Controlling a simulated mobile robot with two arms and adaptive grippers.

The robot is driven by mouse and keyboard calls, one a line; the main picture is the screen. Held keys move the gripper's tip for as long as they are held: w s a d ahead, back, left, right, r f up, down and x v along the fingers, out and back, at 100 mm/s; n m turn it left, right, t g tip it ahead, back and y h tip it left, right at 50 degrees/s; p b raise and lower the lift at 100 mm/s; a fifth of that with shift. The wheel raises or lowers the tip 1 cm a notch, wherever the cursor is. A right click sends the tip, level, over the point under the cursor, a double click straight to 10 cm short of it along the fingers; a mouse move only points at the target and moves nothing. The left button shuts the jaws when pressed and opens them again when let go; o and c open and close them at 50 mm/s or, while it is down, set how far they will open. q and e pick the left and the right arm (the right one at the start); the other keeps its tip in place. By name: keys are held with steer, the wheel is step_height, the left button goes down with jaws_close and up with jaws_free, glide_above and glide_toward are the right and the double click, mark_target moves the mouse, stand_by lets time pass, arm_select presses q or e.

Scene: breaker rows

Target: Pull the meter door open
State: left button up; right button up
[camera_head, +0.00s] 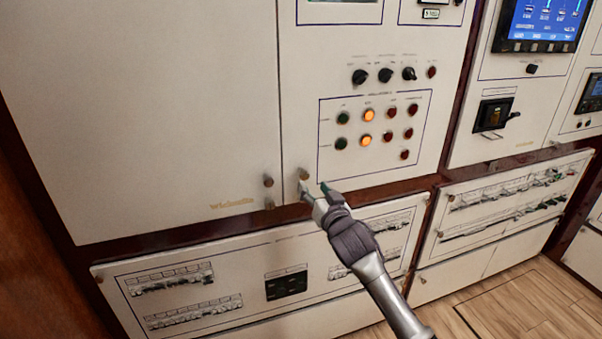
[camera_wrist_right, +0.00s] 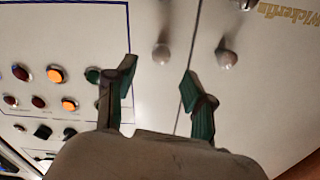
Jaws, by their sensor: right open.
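A pale cabinet door with indicator lamps and switches (camera_head: 301,130) stands closed, flush beside a large plain panel (camera_head: 150,110). I cannot tell for certain that the lamp door is the meter door. Its small round knob (camera_head: 304,174) is at its lower left corner; it also shows in the right wrist view (camera_wrist_right: 161,53). My right gripper (camera_head: 314,191) is open just below and in front of this knob. In the right wrist view its green-padded fingers (camera_wrist_right: 158,84) are apart, with the knob ahead of the gap, not gripped. My left gripper is out of view.
A second knob (camera_head: 268,181) sits on the plain panel close to the left, also in the right wrist view (camera_wrist_right: 227,57). Breaker panels (camera_head: 240,255) run below. A screen cabinet (camera_head: 515,90) stands right. Wooden floor (camera_head: 520,310) is clear at lower right.

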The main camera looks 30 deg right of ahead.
mark_target(305, 176)
steer(key=x, duration=0.7)
steer(key=shift+w+p, duration=0.4)
jaws_close()
